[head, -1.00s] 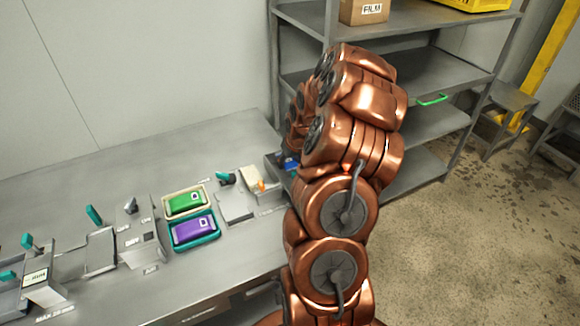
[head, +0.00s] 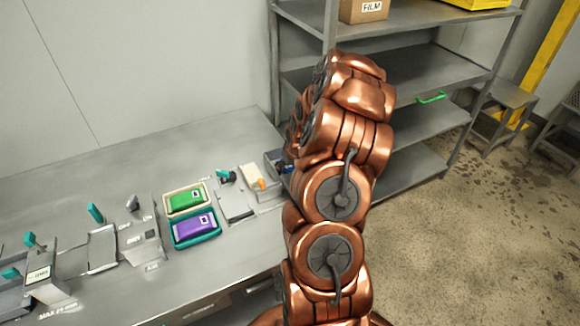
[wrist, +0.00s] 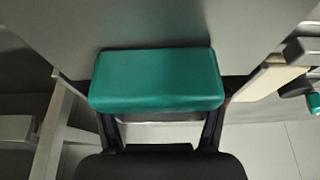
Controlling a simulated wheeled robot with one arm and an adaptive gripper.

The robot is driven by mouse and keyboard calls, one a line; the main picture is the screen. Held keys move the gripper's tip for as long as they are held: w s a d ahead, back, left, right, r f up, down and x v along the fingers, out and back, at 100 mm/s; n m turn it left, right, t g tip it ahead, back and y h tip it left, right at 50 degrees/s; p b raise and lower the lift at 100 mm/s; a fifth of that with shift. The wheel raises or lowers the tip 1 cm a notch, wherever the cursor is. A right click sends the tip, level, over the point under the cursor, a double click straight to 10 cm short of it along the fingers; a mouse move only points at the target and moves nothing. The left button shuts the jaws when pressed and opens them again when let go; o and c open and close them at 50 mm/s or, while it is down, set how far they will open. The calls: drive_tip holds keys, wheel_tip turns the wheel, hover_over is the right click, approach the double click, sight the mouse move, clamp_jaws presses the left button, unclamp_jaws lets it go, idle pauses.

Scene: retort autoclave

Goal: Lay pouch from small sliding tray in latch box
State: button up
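A teal block with rounded edges (wrist: 157,80) fills the middle of the wrist view, right at the fingertips of my gripper (wrist: 158,112). The dark fingers stand apart, one under each end of the block, which hides their tips. I cannot tell whether they grip it. In the head view my arm hides the gripper. A small grey box with something blue in it (head: 273,162) stands at the table's back right, partly behind my arm. A green pouch (head: 187,200) lies in a cream tray (head: 168,211) and a purple pouch (head: 195,226) in a teal tray (head: 216,235).
Grey fixtures with teal handles (head: 95,213) line the table's left part. A flat grey plate fixture (head: 236,205) and a cream block with an orange tip (head: 251,176) sit right of the trays. Grey shelving (head: 420,75) stands behind. The table's back left is clear.

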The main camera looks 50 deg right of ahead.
idle(0.3)
drive_tip(key=shift+r, duration=0.25)
drive_tip(key=shift+b+v, duration=2.05)
drive_tip(key=shift+v, duration=3.9)
drive_tip(key=s+a+r+n+g+y, duration=0.1)
drive_tip(key=s+a+r, duration=0.2)
drive_tip(key=a, duration=0.9)
drive_tip(key=s+a+r+n+g+y, duration=0.1)
drive_tip(key=s+a+r+n+g, duration=0.15)
drive_tip(key=a, duration=0.95)
drive_tip(key=s+a+g, duration=0.1)
drive_tip(key=s+a, duration=0.5)
drive_tip(key=s, duration=0.4)
drive_tip(key=s+a+g, duration=0.1)
drive_tip(key=s+a, duration=0.4)
drive_tip(key=s, duration=0.5)
drive_tip(key=shift+s+a+r+h, duration=0.2)
drive_tip(key=shift+a+r+h, duration=0.1)
drive_tip(key=shift+a+r, duration=0.15)
drive_tip(key=shift+d+r+g, duration=0.1)
drive_tip(key=shift+d+g, duration=0.05)
drive_tip(key=shift+g, duration=0.1)
